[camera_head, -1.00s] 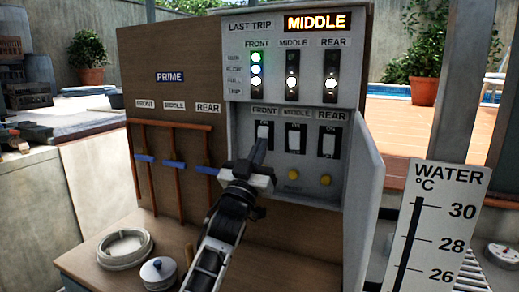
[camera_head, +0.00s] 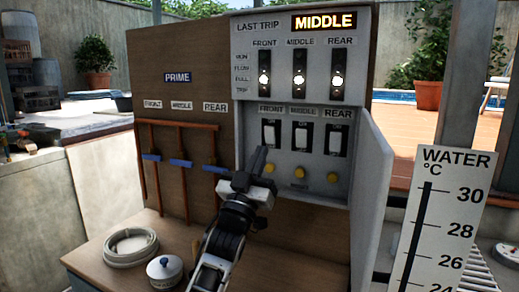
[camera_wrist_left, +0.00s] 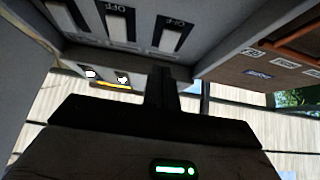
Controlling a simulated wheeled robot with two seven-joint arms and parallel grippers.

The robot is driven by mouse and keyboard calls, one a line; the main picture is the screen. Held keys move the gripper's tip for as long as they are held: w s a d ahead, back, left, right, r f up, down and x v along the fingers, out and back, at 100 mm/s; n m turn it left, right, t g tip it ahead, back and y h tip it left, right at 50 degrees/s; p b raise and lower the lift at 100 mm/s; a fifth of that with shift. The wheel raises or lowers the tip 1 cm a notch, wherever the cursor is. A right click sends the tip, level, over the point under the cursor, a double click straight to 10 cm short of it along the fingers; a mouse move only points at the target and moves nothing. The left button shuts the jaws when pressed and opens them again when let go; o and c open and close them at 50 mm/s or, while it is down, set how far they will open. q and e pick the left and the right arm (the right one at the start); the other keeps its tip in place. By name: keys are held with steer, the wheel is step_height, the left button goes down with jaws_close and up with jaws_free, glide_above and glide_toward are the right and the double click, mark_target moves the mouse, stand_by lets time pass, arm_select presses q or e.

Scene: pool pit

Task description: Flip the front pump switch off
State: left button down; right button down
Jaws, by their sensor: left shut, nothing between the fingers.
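The front pump switch (camera_head: 270,134) is a white paddle in a dark frame under the FRONT label on the grey panel (camera_head: 350,180). Its paddle sits low, like those of the middle switch (camera_head: 301,138) and rear switch (camera_head: 336,141). In the left wrist view, the front switch (camera_wrist_left: 172,36) is the rightmost of three, with OFF marks visible. My left gripper (camera_head: 259,158) is shut and empty, its tip just below the front switch, seemingly apart from it. It also shows in the left wrist view (camera_wrist_left: 162,80). My right gripper is not in view.
Yellow buttons (camera_head: 300,173) sit under the switches. The FRONT light column (camera_head: 264,76) shows one white light, as do its neighbours. Blue-handled prime levers (camera_head: 181,163) are left; an open panel door (camera_head: 370,165) and water gauge (camera_head: 437,225) are right.

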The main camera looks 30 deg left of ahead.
arm_select(q)
steer(key=s+f+b, duration=0.2)
steer(key=s+f, duration=0.3)
steer(key=f, duration=0.3)
steer(key=shift+d, duration=0.25)
